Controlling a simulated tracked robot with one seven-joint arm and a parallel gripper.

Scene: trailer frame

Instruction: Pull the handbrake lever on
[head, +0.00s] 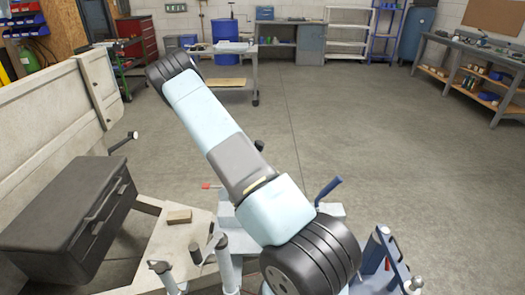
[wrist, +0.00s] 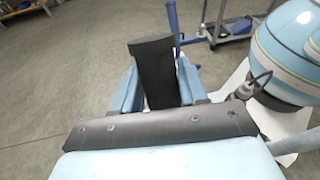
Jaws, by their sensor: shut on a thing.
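The handbrake lever (head: 328,190) is a dark blue bar with a rounded grip, leaning up to the right just past my arm in the head view. In the wrist view the lever (wrist: 173,22) stands upright. In the head view my arm covers most of the gripper.
A blue post assembly (head: 382,250) stands at lower right. The floor beyond is open, with benches at the back.

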